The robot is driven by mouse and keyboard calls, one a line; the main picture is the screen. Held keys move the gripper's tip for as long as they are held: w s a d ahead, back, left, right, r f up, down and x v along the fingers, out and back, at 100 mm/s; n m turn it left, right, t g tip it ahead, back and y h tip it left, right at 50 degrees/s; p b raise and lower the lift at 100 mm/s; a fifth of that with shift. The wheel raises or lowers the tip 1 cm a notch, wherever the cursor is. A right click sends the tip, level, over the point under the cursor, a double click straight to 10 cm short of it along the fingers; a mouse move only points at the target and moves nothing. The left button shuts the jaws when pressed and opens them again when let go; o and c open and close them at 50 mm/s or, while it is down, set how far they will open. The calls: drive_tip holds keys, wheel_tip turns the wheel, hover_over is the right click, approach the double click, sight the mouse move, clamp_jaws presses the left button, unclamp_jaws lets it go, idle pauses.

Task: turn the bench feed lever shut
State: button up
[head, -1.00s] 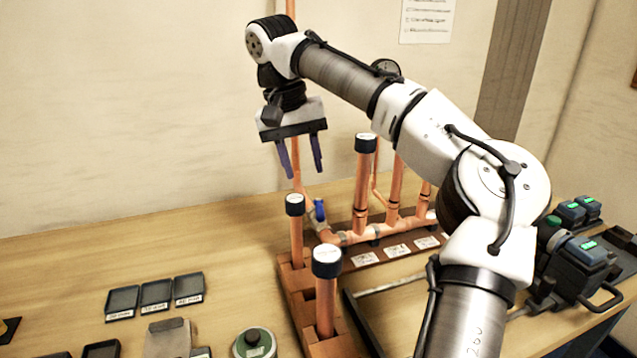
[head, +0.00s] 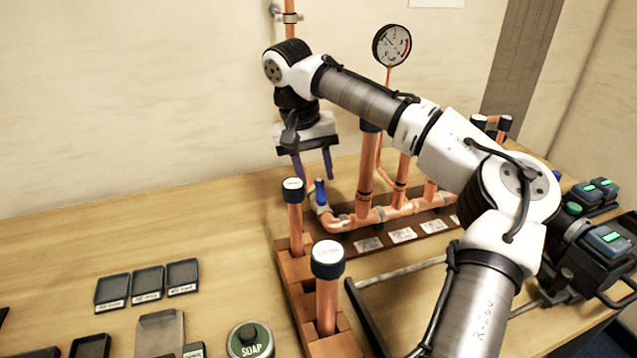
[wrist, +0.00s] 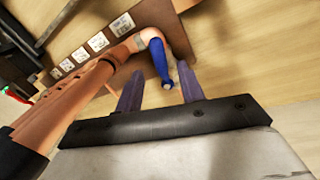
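The bench feed lever is the blue handle (head: 320,192) on the left end of the copper manifold (head: 365,219). In the head view it stands about upright, just below and beside my gripper (head: 313,178). In the wrist view the blue lever (wrist: 159,62) points toward my gripper (wrist: 160,78), its end between the two purple fingers in the picture. The fingers are apart and hold nothing. I cannot tell how far the lever sits below the fingertips.
A capped copper pipe (head: 296,225) stands left of the lever, with another (head: 327,290) nearer in a wooden rack (head: 297,270). Taller risers (head: 368,165) stand to the right. Small black trays (head: 147,284) and a soap tin (head: 250,341) lie left.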

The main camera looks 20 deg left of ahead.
sight(320, 191)
drive_tip(key=shift+w+d+f, duration=0.1)
drive_tip(key=shift+d+f, duration=0.1)
drive_tip(key=shift+f, duration=0.8)
drive_tip(key=shift+d+f, duration=0.15)
drive_tip(key=shift+f, duration=0.8)
clamp_jaws()
